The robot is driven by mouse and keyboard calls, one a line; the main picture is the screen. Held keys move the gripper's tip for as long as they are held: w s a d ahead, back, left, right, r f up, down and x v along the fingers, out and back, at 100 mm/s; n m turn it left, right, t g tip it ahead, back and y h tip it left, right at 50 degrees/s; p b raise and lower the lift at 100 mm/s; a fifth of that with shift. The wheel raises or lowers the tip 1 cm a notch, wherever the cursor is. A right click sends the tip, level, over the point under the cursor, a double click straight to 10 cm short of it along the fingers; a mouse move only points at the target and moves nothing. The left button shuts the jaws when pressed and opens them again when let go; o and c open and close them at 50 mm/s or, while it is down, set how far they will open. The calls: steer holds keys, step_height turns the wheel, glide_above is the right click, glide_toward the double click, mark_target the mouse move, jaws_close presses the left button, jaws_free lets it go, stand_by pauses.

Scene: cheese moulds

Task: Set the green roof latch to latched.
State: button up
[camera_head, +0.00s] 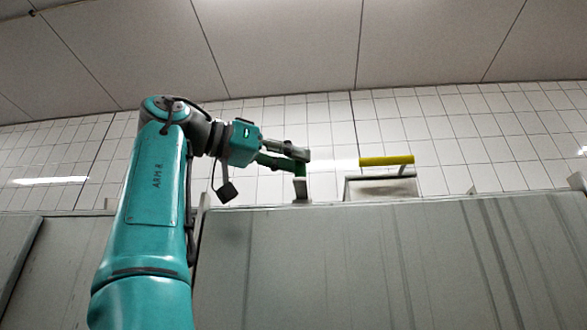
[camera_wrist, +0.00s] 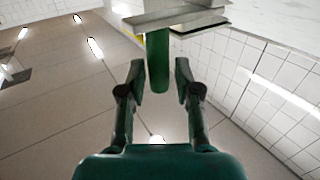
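The green roof latch (camera_head: 299,170) stands on a small pale post on top of the grey cabinet, in the middle of the head view. Its green bar (camera_wrist: 158,58) hangs from a grey plate in the wrist view. My gripper (camera_head: 302,153) is beside the latch, overlapping it in the head view. In the wrist view my gripper (camera_wrist: 159,78) is open, with one finger on each side of the bar's end. Narrow gaps show between the bar and the fingers. I cannot tell from these views whether the latch is latched.
A yellow handle (camera_head: 386,160) sits on a grey box (camera_head: 380,188) to the right on the cabinet top. The grey cabinet (camera_head: 390,265) fills the lower part of the head view. A tiled wall (camera_head: 455,130) stands behind; the space above the latch looks clear.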

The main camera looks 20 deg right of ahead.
steer(key=a, duration=0.7)
steer(key=shift+s, duration=0.25)
stand_by(0.3)
